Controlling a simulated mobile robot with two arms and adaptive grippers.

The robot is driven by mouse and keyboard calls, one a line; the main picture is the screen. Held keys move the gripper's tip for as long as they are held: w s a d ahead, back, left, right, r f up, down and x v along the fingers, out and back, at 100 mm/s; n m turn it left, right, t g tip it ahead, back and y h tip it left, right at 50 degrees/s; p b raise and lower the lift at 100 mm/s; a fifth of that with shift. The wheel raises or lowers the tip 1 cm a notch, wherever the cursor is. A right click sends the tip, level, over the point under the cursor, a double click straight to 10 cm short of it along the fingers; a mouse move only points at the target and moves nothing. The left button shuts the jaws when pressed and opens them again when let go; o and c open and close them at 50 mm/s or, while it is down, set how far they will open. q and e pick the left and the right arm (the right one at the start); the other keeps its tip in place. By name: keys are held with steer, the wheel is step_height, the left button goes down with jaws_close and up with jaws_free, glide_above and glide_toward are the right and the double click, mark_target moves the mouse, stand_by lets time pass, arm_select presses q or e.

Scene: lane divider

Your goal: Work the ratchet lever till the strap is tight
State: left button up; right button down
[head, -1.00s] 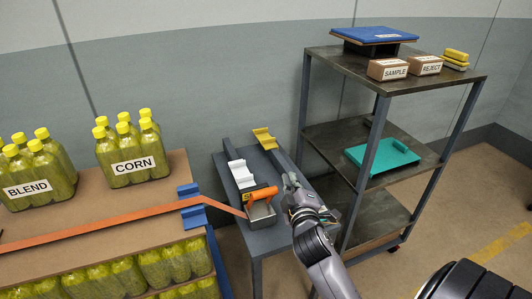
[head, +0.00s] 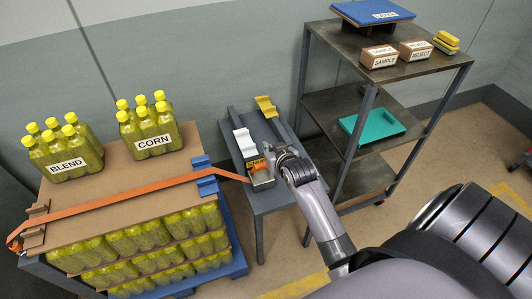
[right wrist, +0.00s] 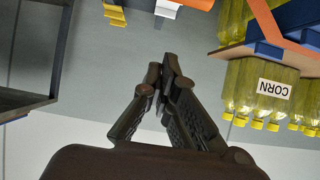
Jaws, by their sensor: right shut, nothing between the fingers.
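The orange strap (head: 130,193) runs across the cardboard top of the pallet load to the ratchet (head: 263,181) on the grey bench. The ratchet's orange lever (head: 258,166) shows just left of my right gripper (head: 269,152), which partly hides it. My right gripper is shut and empty beside the lever; contact cannot be told. In the right wrist view its fingers (right wrist: 162,76) are together with nothing between them, and an orange part shows at the top edge. The strap looks fairly straight across the load. My left gripper is out of view.
Packs labelled BLEND (head: 66,160) and CORN (head: 152,138) stand on the load. The bench (head: 236,121) also carries white and yellow brackets (head: 244,142). A dark shelf unit (head: 345,110) with boxes and a teal tray (head: 372,129) stands close on the right.

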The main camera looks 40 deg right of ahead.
mark_target(262, 168)
steer(key=x, duration=0.7)
steer(key=s, duration=0.1)
steer(key=s+f+p, duration=0.1)
steer(key=s+f, duration=0.1)
steer(key=shift+a+f+p, duration=0.2)
steer(key=shift+a+p, duration=0.05)
steer(key=shift+p, duration=0.05)
steer(key=shift+w+f, duration=0.1)
